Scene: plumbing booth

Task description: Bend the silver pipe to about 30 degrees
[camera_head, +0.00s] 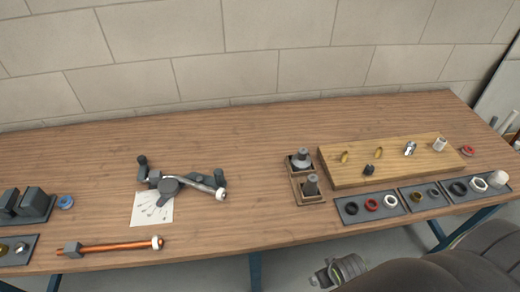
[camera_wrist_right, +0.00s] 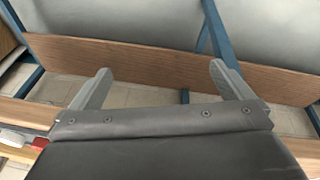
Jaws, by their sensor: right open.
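The silver pipe (camera_head: 205,188) lies in a dark grey bender (camera_head: 170,186) on the left half of the bench, in the head view. It slants down to the right and has a white ring (camera_head: 222,194) at its right end. The bender partly hides it, so I cannot tell its bend. The bender has dark upright grips (camera_head: 142,162) at its left and right. My right gripper (camera_wrist_right: 160,67) is open and empty in the right wrist view, its fingers wide apart, near the bench's wooden edge. My left gripper is not in view.
A paper sheet (camera_head: 150,212) with marks lies partly under the bender. A copper pipe (camera_head: 115,246) lies at the front edge. Two square holders (camera_head: 308,188), a wooden board (camera_head: 390,172) with small fittings and grey trays of rings (camera_head: 371,217) stand right. The bench middle is clear.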

